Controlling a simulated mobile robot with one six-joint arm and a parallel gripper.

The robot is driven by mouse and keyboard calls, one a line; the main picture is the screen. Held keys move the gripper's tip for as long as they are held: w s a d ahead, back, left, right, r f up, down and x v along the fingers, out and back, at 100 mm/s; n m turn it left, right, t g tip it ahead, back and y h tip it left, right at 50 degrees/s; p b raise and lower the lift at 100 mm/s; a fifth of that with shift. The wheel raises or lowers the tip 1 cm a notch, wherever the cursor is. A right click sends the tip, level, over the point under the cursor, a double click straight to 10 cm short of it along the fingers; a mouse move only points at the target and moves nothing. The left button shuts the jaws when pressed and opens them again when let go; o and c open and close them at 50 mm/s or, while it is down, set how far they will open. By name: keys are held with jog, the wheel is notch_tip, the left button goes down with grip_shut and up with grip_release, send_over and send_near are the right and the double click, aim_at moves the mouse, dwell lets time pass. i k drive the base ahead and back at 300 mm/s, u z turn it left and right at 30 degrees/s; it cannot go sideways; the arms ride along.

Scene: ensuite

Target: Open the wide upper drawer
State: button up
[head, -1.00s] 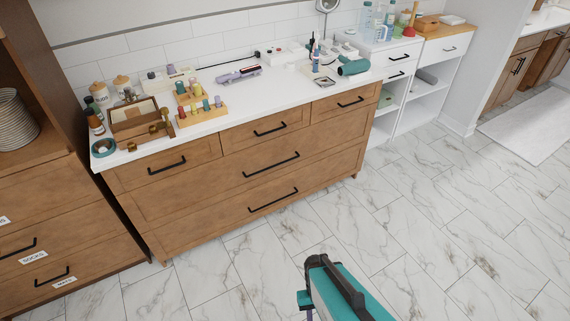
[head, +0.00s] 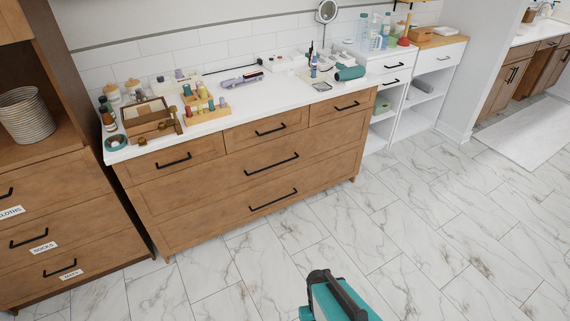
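A wooden dresser with a white top stands in front of me in the head view. It has a row of three small drawers at the top and two wide drawers below. The wide upper drawer (head: 215,184) is shut, flush with the front, and has a black bar handle (head: 271,164) at its middle. My arm (head: 338,300), teal and black, shows at the bottom edge, over the floor and well apart from the dresser. My gripper is not in view.
The lower wide drawer (head: 220,213) and the small top drawers (head: 260,130) are shut. A labelled wooden cabinet (head: 50,215) stands close on the left. White shelving (head: 410,110) stands on the right. The marble floor (head: 430,220) in front is clear.

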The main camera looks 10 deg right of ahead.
aim_at(156, 201)
jog(key=z, duration=0.25)
jog(key=k, duration=0.1)
jog(key=u, duration=0.4)
jog(key=i, duration=0.95)
jog(key=z, duration=0.9)
jog(key=k, duration=0.15)
jog(key=u, duration=2.85)
